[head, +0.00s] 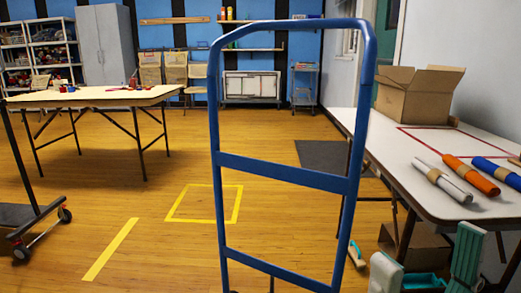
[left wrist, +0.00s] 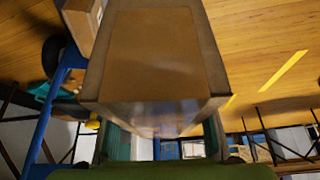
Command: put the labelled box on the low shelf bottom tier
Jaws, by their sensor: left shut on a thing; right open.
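My left gripper (left wrist: 163,145) is shut on a brown box (left wrist: 155,55), with teal finger pads at its two sides in the left wrist view. A large flat tan panel covers much of the box face; I cannot read any label. The left gripper is not in the head view. My right gripper (head: 427,268) is open and empty at the lower right of the head view, beside the right table. A low pale shelf unit (head: 251,86) stands at the far wall; I cannot tell whether it is the task's low shelf.
A blue cart handle (head: 285,172) stands close in front of me. The right table (head: 400,152) bears an open carton (head: 418,95) and several rolls (head: 443,180). Another box (left wrist: 82,22) is near the blue frame. A cream-topped table (head: 95,97) stands left; the floor between is mostly clear.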

